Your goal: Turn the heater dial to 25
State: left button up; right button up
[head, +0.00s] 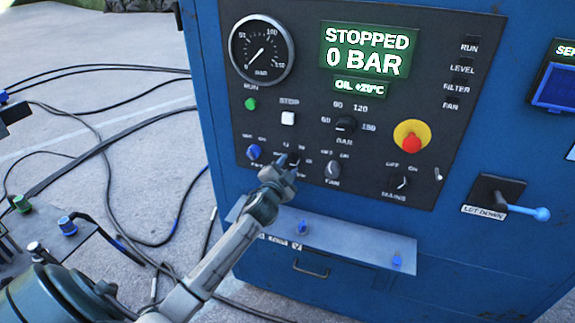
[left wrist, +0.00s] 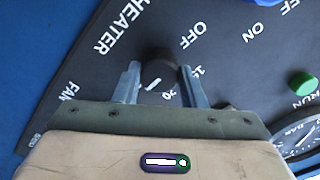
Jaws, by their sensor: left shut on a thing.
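The heater dial is a small black knob (left wrist: 158,62) with a white pointer line on the dark control panel (head: 262,110). The word HEATER is printed beside it in the left wrist view, with 20 and a partly hidden number near it. The white line lies close to the 20, slightly to its left in that view; its exact setting cannot be told. My left gripper (head: 286,170) is at the panel, and in the left wrist view its two fingers (left wrist: 160,80) are shut on the dial, one on each side. In the head view the gripper covers much of the dial. My right gripper is not in view.
Around the dial are a blue knob (head: 253,152), the fan knob (head: 332,169), a white stop button (head: 288,118) and a red emergency button (head: 411,142). A ledge with blue valves (head: 340,246) juts out below. The screen (head: 367,50) reads STOPPED, 0 BAR, OIL +20°C.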

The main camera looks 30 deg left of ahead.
pick_arm(q)
jog(key=shift+m, duration=0.3)
jog(key=o, duration=1)
jog(key=shift+s+d+f, duration=0.1)
jog(key=shift+s, duration=0.3)
jog(key=b+v, duration=0.3)
jog(key=v, duration=0.7)
